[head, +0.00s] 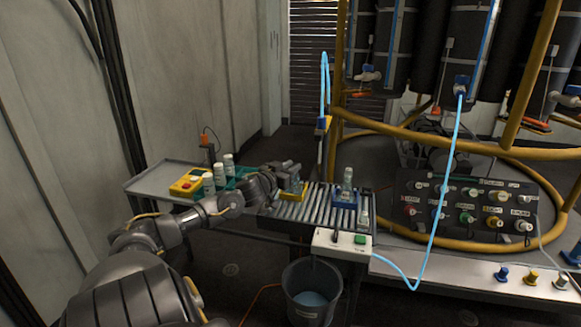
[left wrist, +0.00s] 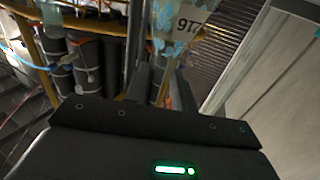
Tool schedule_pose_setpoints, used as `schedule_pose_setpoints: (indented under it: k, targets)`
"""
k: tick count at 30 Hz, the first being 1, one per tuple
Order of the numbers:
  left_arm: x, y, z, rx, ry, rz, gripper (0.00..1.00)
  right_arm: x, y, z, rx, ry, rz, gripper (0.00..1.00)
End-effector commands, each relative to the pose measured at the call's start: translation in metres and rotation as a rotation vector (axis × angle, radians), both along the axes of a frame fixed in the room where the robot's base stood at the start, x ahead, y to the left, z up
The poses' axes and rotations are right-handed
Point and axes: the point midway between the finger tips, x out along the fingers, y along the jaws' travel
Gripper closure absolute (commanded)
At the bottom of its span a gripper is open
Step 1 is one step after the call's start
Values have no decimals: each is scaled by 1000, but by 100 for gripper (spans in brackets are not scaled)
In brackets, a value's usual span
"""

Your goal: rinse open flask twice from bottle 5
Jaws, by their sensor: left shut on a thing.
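My left gripper (head: 279,178) is shut on a clear labelled vessel (head: 290,168) above or at a yellow holder (head: 293,189) on the left end of the roller conveyor. The vessel's pale numbered label (left wrist: 187,27) shows in the left wrist view, beyond my gripper's fingers (left wrist: 152,82). I cannot tell whether it touches the holder. A clear flask (head: 347,184) stands upright in a blue holder (head: 344,200) further right. Several white-capped bottles (head: 220,176) stand in a green rack at the left; their numbers are too small to read. My right gripper is not in view.
A yellow device (head: 186,186) lies on the grey side tray (head: 150,184). A small clear vessel (head: 363,213) stands at the conveyor's right edge. A dark bucket (head: 311,299) with bluish liquid is on the floor below. A light blue hose (head: 440,205) hangs at the right, before a knobbed panel.

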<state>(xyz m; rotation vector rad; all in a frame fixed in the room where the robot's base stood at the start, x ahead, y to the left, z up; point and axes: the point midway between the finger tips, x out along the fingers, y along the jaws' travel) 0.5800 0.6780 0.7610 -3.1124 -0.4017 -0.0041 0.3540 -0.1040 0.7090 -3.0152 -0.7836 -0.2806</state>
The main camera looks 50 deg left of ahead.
Motion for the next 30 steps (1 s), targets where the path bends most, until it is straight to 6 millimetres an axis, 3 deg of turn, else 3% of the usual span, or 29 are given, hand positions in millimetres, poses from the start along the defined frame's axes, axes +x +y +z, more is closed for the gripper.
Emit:
schedule_pose_setpoints:
  k: [30]
  targets:
    - [0,0,-10,-1,-1,0,100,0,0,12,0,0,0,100]
